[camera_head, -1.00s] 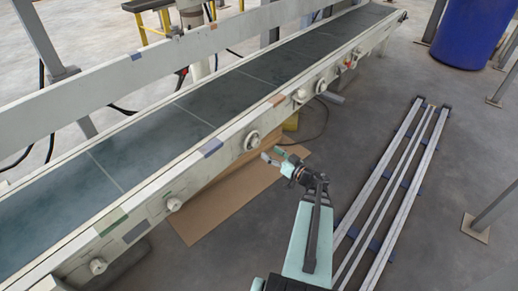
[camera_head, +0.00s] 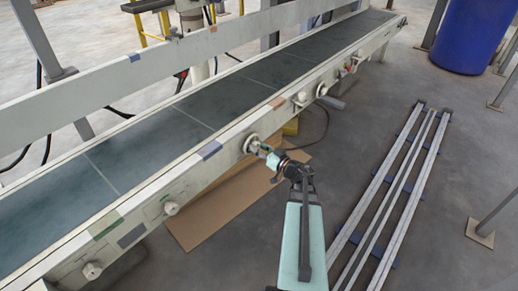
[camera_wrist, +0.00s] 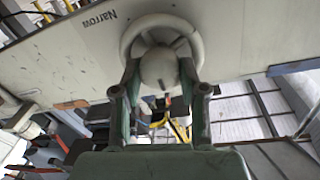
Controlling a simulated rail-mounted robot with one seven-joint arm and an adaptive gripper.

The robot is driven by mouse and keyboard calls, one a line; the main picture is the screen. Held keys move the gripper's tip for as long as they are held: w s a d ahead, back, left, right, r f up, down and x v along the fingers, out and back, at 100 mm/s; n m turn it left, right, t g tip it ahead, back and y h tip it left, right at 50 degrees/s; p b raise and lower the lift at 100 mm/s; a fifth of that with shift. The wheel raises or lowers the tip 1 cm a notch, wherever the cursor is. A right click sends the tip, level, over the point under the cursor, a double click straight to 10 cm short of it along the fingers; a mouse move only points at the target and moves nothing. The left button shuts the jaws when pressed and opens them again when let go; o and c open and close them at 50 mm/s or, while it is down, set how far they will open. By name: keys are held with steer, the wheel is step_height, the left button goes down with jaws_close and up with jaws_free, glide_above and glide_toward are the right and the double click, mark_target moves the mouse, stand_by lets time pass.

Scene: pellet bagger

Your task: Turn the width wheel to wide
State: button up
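The width wheel (camera_head: 250,143) is a pale round handwheel on the front side rail of the conveyor. In the wrist view the wheel (camera_wrist: 128,42) fills the top middle, with a round hub in its centre. The word "Narrow" (camera_wrist: 95,20) is printed on the panel to its upper left; no "Wide" label is readable. My gripper (camera_head: 261,149) is at the wheel. In the wrist view my gripper (camera_wrist: 159,76) has its two green fingers apart, one on each side of the hub, tips close to the rim. I cannot tell whether they touch it.
Other knobs sit along the same rail: one to the left (camera_head: 171,208), one at lower left (camera_head: 92,270), and more to the right (camera_head: 300,98). A cardboard sheet (camera_head: 205,222) lies on the floor below. A blue barrel (camera_head: 468,35) stands at upper right.

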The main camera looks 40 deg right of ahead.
steer(key=shift+c, duration=0.7)
